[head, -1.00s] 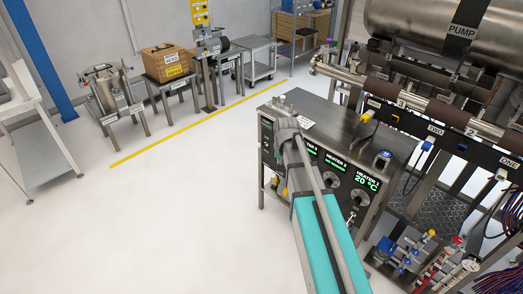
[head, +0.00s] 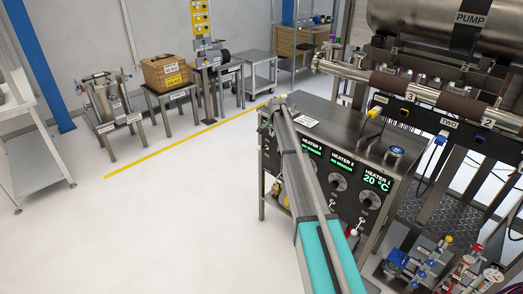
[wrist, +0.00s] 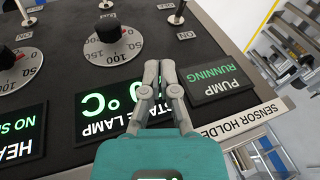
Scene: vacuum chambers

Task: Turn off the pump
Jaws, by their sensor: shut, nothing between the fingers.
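In the wrist view the pump display (wrist: 222,79) glows green with "PUMP RUNNING" at the right end of a dark control panel. A small metal toggle switch (wrist: 178,14) stands on the panel above that display. My gripper (wrist: 161,66) is shut and empty, its fingertips just below the toggle and left of the pump display. A gap shows between the fingertips and the toggle in the picture; whether they touch the panel I cannot tell. In the head view my arm reaches along the front of the steel control cabinet (head: 335,131), and the pump switch is hidden there.
A black knob (wrist: 108,30) on a round dial sits left of my fingers. Another display (wrist: 104,115) lies partly behind my gripper. A sensor holder strip (wrist: 242,122) edges the panel. The head view shows a tank labelled PUMP (head: 415,18) and clear floor (head: 180,220) on the left.

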